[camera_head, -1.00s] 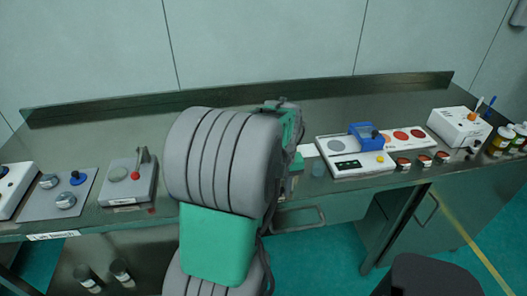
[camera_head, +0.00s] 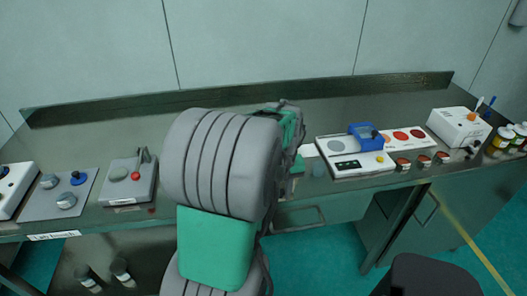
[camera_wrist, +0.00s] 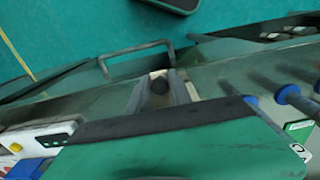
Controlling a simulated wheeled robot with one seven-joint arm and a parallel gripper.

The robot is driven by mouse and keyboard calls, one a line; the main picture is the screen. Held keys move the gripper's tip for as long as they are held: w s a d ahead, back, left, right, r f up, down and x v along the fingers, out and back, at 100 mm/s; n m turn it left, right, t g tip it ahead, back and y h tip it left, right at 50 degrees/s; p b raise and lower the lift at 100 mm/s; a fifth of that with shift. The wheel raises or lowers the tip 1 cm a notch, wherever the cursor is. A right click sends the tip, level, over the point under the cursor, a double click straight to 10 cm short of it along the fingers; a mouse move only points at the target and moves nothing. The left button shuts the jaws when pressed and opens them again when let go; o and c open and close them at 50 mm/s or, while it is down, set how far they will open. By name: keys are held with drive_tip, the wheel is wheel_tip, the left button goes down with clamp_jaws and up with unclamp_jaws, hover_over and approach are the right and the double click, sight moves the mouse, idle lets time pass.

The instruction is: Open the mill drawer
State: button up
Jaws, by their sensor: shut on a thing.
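My gripper (camera_wrist: 159,90) shows in the wrist view with its two grey fingers closed on a small dark round knob (camera_wrist: 158,86). The knob sits between the fingertips near the front edge of the bench. I take it for the mill drawer's knob, but the drawer front and the mill body are mostly hidden by my gripper's green housing. How far the drawer is out cannot be told. In the head view my arm covers the mill and the fingertips.
The bench (camera_head: 330,112) holds a white panel with a blue frame (camera_head: 366,137) on the right and a grey device with a red-tipped lever (camera_head: 128,180) on the left. Blue-ended rods (camera_wrist: 285,95) lie close beside my gripper. A bench handle (camera_wrist: 135,54) juts out at the front.

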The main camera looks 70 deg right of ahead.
drive_tip(key=shift+s+a, duration=0.2)
drive_tip(key=shift+d, duration=0.1)
drive_tip(key=shift+w+d, duration=0.2)
drive_tip(key=o, duration=0.9)
drive_tip(key=shift+c, duration=0.2)
drive_tip(key=shift+r, duration=0.1)
wheel_tip(320, 180, up, 8)
drive_tip(key=p, duration=0.6)
